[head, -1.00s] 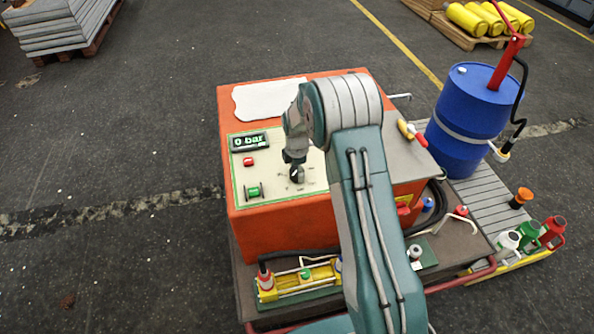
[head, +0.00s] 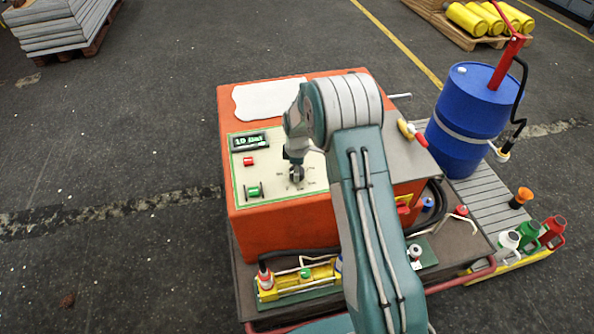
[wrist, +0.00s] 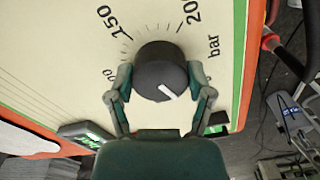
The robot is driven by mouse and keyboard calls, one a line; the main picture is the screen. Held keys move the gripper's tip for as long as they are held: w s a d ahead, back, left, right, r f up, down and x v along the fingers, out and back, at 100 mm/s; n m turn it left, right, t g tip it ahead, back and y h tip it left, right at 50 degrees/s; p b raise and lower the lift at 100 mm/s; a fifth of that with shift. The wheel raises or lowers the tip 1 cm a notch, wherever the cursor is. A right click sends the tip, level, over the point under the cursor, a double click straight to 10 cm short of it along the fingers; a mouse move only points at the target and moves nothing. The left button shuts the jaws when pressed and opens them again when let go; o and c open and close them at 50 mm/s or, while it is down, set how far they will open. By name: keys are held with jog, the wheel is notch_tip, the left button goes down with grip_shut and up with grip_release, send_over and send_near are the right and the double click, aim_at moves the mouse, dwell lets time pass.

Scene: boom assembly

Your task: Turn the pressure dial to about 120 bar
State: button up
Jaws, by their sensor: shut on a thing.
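The black pressure dial (wrist: 158,66) sits on a cream panel between my gripper's (wrist: 160,80) two fingers, which are shut on its sides. Its white pointer mark faces the lower right in the wrist view, away from the printed 150 and 200. In the head view the dial (head: 297,175) is small and sits just below my gripper (head: 296,165). The pressure display (head: 249,141) at the panel's upper left shows green digits that look like 10 bar.
A red button (head: 248,161) and a green switch (head: 254,190) sit on the panel left of the dial. The orange cabinet (head: 270,235) carries the panel. A blue drum (head: 467,120) stands to the right. A white sheet (head: 265,99) lies on the cabinet top.

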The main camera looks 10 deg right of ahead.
jog(key=m, duration=1.3)
jog(key=shift+m, duration=0.4)
jog(key=m, duration=0.6)
jog(key=shift+a, duration=0.1)
jog(key=m, duration=0.6)
jog(key=shift+m, duration=0.4)
jog(key=o, duration=1.1)
jog(key=shift+a+f, duration=0.1)
